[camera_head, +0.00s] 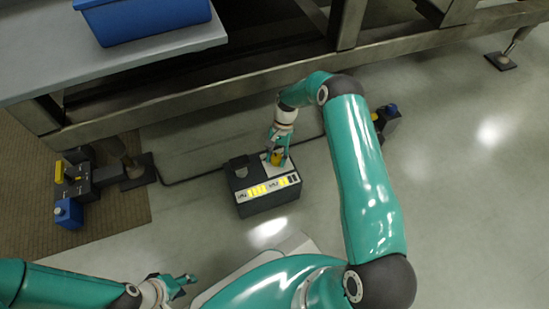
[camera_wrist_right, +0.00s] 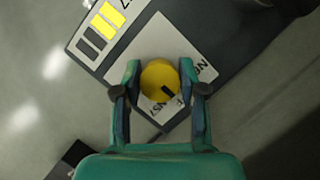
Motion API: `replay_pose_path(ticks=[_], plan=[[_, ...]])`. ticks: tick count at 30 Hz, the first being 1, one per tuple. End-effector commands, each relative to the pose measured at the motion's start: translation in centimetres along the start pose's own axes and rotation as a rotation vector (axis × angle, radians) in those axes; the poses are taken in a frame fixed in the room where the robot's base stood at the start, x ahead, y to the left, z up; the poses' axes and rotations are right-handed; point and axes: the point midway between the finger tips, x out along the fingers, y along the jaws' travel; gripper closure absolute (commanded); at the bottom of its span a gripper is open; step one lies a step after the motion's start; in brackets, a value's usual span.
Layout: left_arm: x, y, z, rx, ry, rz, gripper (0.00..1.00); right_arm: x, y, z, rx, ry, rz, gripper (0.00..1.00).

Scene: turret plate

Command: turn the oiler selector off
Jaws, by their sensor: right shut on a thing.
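The oiler selector is a round yellow knob (camera_wrist_right: 158,76) on a white label plate (camera_wrist_right: 185,50) with partly hidden lettering. A dark mark on the knob points to the lower right in the right wrist view. The plate is on top of a dark box (camera_head: 262,202) on the floor in the head view. My right gripper (camera_wrist_right: 160,82) is shut on the knob, one finger on each side; in the head view the gripper (camera_head: 278,157) reaches down onto the box and partly hides the knob (camera_head: 277,158). My left gripper (camera_head: 187,285) is open and empty near the bottom edge.
A dark device with yellow and blue parts (camera_head: 77,186) stands on a brown mat at left, another (camera_head: 386,119) behind my right arm. A blue bin (camera_head: 150,18) sits on a bench above. A cable crosses the floor.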

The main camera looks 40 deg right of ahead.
Motion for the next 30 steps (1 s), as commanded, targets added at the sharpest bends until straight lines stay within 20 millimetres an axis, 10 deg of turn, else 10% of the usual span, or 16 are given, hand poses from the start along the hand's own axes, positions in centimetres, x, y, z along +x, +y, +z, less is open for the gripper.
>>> replay_pose_path(ticks=[6, 17, 30], plan=[[0.0, 0.0, 0.0, 0.000, 0.000, 0.000, 0.60, -0.3, -0.3, -0.3, 0.001, 0.013, -0.011, 0.34], [-0.1, 0.0, 0.0, 0.000, 0.000, 0.000, 0.60, -0.5, -0.2, -0.2, 0.001, 0.008, -0.007, 0.34], [-0.1, 0.0, 0.0, 0.000, 0.000, 0.000, 0.60, -7.7, -0.3, -0.3, 0.000, 0.012, -0.009, 0.34]])
